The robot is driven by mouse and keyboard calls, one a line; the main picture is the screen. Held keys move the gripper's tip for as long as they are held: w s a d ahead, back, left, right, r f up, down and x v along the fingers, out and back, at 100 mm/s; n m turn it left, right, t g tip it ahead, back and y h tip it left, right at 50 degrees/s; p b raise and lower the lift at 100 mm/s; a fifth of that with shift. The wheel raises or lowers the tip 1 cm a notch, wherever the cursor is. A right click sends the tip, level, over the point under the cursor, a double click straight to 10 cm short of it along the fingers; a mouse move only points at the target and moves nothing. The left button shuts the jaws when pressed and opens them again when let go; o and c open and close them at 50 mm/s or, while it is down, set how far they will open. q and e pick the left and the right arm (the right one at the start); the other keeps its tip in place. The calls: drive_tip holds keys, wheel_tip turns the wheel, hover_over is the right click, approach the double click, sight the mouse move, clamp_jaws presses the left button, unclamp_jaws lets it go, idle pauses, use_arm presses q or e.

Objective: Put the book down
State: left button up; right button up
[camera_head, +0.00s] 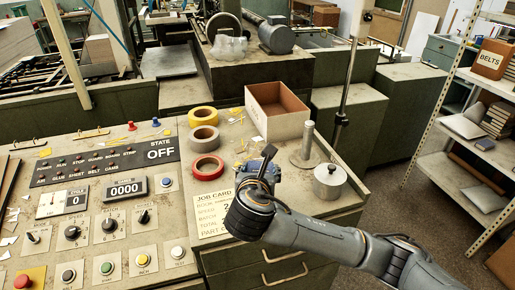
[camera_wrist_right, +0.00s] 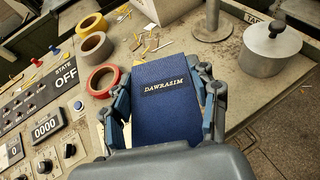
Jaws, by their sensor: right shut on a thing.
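A dark blue book (camera_wrist_right: 165,110) with a black title label reading "DAWRASIM" is in the right wrist view, between the fingers of my right gripper (camera_wrist_right: 165,95). The gripper is shut on it, with a finger at each side edge. In the head view my right gripper (camera_head: 262,165) is over the worktop, just above the job card (camera_head: 210,205), and the book is mostly hidden there by the gripper and wrist. I cannot tell whether the book touches the worktop (camera_head: 235,145). My left gripper is not in view.
Red (camera_head: 206,167), grey (camera_head: 204,138) and yellow (camera_head: 201,117) tape rolls lie left of the gripper. An open box (camera_head: 277,125), a post on a round base (camera_head: 306,150) and a lidded metal pot (camera_head: 329,181) stand behind and right. The control panel (camera_head: 95,215) fills the left.

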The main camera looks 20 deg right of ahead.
drive_tip(key=f+x, duration=0.1)
drive_tip(key=x, duration=0.3)
drive_tip(key=p+x, duration=0.1)
drive_tip(key=x, duration=0.4)
drive_tip(key=s+f+x, duration=0.1)
drive_tip(key=x, duration=0.3)
drive_tip(key=shift+d+f, duration=0.1)
drive_tip(key=shift+f, duration=0.3)
drive_tip(key=shift+w+d+f, duration=0.1)
drive_tip(key=shift+w+f, duration=0.3)
wheel_tip(320, 180, down, 3)
drive_tip(key=shift+w+d+f+p, duration=0.1)
drive_tip(key=shift+w+p, duration=0.1)
drive_tip(key=shift+p, duration=0.3)
drive_tip(key=shift+f, duration=0.2)
drive_tip(key=shift+f, duration=0.15)
drive_tip(key=o, duration=1.4)
drive_tip(key=shift+c, duration=0.2)
